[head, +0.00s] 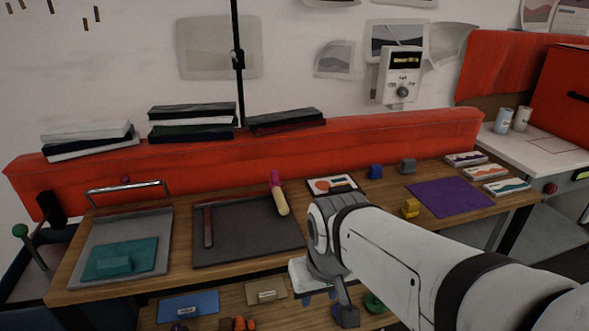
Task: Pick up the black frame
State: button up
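A larger dark, flat tray-like piece with a raised rim (250,245) lies left of my arm. I cannot tell which of these is the black frame. My arm reaches in from the lower right, and its end, with my gripper (322,297), points down at the table's front edge. The fingers are small and dark there; I cannot tell whether they are open. It is apart from both pieces.
A red bar and a pink-and-cream roller (280,194) lie on the dark tray. A purple cloth (449,197), blue, grey and yellow blocks are right. A red ledge (240,152) borders the back. A lower shelf holds small items.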

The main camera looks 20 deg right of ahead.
aim_at(320, 187)
jog(key=k, duration=0.4)
jog(key=z, duration=0.3)
jog(key=i, duration=1.2)
jog(key=z, duration=0.85)
